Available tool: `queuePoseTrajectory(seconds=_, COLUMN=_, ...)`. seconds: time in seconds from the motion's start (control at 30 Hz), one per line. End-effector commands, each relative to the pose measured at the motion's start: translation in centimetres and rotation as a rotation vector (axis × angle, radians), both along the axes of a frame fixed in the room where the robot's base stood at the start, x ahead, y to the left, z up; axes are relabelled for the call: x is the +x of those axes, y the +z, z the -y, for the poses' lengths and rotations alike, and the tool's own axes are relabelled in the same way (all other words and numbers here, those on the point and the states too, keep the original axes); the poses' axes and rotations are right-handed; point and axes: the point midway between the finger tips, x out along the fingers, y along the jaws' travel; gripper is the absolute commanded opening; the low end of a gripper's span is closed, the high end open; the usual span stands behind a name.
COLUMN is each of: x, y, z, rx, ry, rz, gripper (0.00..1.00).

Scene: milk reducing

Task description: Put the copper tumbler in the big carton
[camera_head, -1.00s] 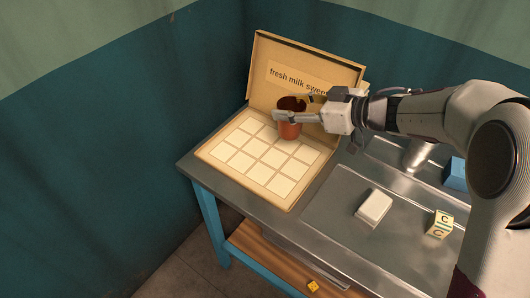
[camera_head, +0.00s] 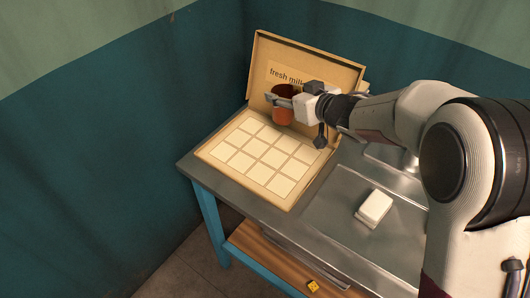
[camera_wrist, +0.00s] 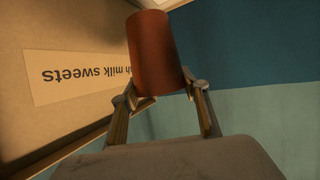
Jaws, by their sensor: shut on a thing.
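The copper tumbler (camera_head: 283,115) is a reddish-brown cup with a dark open top. My gripper (camera_head: 282,101) is shut on it and holds it in front of the raised lid of the big carton (camera_head: 205,151), over the carton's back part. In the wrist view the tumbler (camera_wrist: 156,50) sits between the two fingers (camera_wrist: 160,92). The carton is open, with a tan rim and a grid of pale square compartments. The lid carries a "fresh milk sweets" label, partly hidden by my gripper in the head view. The tumbler hides some of the lid behind it.
The carton lies on a grey metal counter (camera_head: 240,198). A white block (camera_head: 374,208) lies on the sunken metal area to the right. A small yellow cube (camera_head: 313,286) is on the wooden shelf below. Teal walls close in behind and left.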

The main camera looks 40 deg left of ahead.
Motion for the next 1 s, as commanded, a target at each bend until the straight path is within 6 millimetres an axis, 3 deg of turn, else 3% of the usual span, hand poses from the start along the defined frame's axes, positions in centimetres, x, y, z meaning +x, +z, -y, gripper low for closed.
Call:
queuePoseTrajectory(seconds=0.47, x=0.0, y=-0.6, z=0.0, rx=-0.001, ry=0.000, rz=-0.001, gripper=0.23)
queuePoseTrajectory(seconds=0.83, x=0.0, y=-5.1, z=0.1, rx=-0.001, ry=0.000, rz=-0.004, gripper=0.23)
queuePoseTrajectory(seconds=1.0, x=0.0, y=-6.2, z=0.0, rx=0.000, ry=0.000, rz=0.000, gripper=0.23)
